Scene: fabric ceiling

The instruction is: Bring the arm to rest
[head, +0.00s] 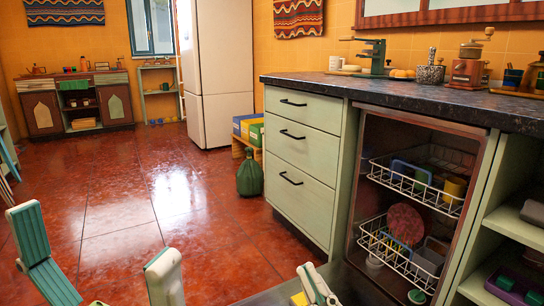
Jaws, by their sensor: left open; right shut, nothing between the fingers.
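My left gripper (95,238) is at the bottom left of the head view, its two white fingers spread wide apart, one showing a teal pad. Only red floor shows between the fingers. My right gripper (313,275) is at the bottom centre, in front of the dishwasher's lower left. Its fingers are together with nothing between them. The rest of both arms is cut off by the bottom edge.
An open dishwasher (365,190) with two loaded racks is at the right, under a dark countertop (430,98). Pale green drawers (300,150) stand to its left. The red tiled floor (135,200) at the left is clear.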

